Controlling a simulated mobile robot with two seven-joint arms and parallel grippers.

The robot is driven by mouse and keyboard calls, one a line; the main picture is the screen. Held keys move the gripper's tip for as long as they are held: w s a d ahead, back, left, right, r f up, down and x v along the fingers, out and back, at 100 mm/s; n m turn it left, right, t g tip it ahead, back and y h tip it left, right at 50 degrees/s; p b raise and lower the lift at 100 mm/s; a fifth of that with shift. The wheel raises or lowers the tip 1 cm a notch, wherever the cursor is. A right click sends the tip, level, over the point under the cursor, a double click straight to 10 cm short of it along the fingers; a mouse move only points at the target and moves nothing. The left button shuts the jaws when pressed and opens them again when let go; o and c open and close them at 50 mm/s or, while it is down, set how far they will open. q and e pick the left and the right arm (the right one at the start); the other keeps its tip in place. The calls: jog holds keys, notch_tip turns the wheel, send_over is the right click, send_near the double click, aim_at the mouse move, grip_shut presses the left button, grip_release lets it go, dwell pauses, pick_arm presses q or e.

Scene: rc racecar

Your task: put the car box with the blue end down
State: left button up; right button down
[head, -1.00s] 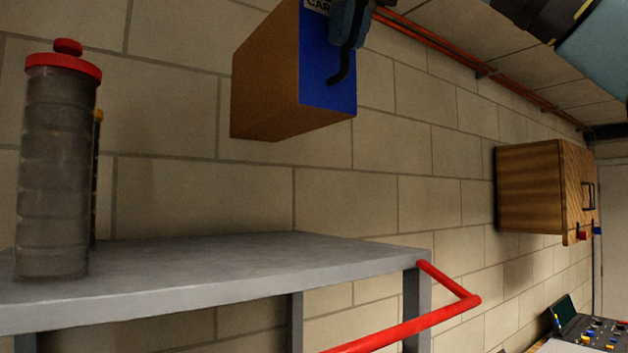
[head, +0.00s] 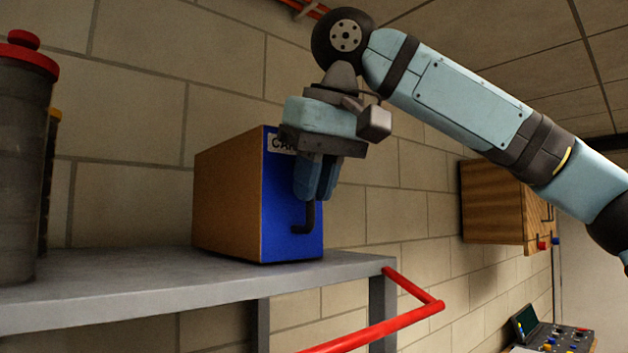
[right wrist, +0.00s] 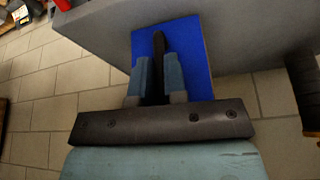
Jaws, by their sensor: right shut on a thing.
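The car box (head: 228,197) is brown with a blue end (head: 283,238) that carries a white label and a dark handle (head: 305,222). It is upright on or just above the grey shelf (head: 150,287), near the shelf's right end; I cannot tell whether its whole base touches. My right gripper (head: 316,192) is shut on the handle, in front of the blue end. In the right wrist view the fingers (right wrist: 158,80) close around the dark handle, with the blue end (right wrist: 190,50) behind it. My left gripper is not in view.
A grey jar with a red lid (head: 22,150) stands on the shelf at the left. A red rail (head: 390,325) juts from the shelf's right end. A wooden cabinet (head: 490,205) hangs on the wall at the right. Shelf between jar and box is clear.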

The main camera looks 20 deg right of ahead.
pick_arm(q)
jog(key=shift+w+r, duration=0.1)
pick_arm(e)
jog(key=shift+s+f, duration=0.1)
jog(key=shift+f, duration=0.05)
jog(key=c, duration=1.2)
grip_release()
jog(key=shift+f, duration=0.1)
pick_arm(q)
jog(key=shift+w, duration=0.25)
pick_arm(e)
jog(key=shift+o, duration=0.2)
pick_arm(q)
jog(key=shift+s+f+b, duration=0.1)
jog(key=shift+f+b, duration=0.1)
jog(key=shift+b, duration=0.1)
pick_arm(e)
jog(key=v, duration=1.2)
